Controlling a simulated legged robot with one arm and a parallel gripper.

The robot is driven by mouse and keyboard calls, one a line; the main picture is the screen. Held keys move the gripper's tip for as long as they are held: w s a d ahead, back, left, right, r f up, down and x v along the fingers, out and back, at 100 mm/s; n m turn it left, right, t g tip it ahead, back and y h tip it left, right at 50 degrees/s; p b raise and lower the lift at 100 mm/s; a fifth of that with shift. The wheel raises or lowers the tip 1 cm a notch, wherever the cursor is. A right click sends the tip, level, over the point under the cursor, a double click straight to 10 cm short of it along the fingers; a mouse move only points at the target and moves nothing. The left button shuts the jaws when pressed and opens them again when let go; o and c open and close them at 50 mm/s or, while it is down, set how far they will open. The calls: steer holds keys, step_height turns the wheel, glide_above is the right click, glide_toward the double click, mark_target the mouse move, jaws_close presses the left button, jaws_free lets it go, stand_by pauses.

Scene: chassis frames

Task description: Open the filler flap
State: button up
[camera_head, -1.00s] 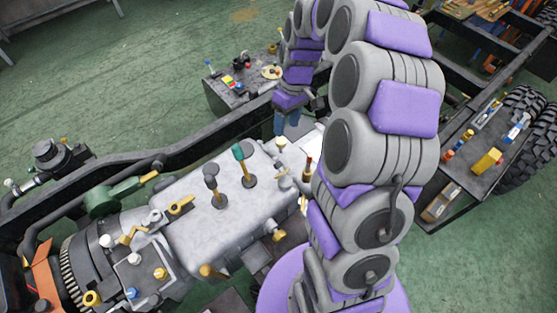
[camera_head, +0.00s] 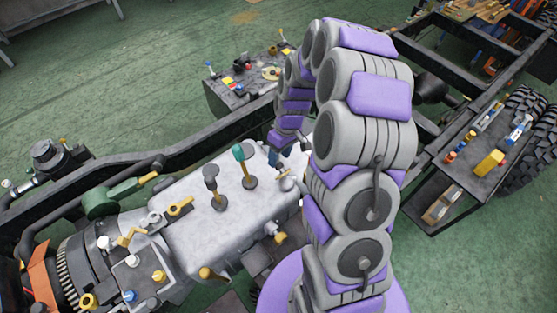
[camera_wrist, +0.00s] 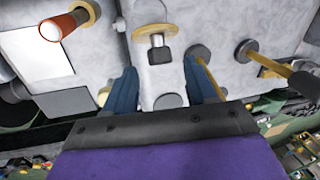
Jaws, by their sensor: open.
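My gripper (camera_wrist: 161,70) shows in the wrist view as two blue fingers, apart and with nothing held. It hangs over the far right part of the grey engine block (camera_head: 190,235). A brass fitting with a dark block on its end (camera_wrist: 155,45) lies just ahead of the fingertips. A round grey cap (camera_wrist: 168,101) shows between the fingers. I cannot tell for certain which part is the filler flap. In the head view the gripper (camera_head: 275,157) is small and partly hidden by my own arm, beside a grey fitting (camera_head: 286,179).
Dark-knobbed and green-knobbed levers (camera_head: 212,180) stand on the block, left of the gripper. In the wrist view a red-handled part (camera_wrist: 66,24) is upper left and a brass lever (camera_wrist: 270,62) is right. Black frame rails (camera_head: 130,168) run behind. A tool tray (camera_head: 485,150) is right.

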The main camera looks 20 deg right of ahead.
mark_target(280, 170)
steer(key=shift+x, duration=1.3)
steer(key=shift+c, duration=0.2)
jaws_close()
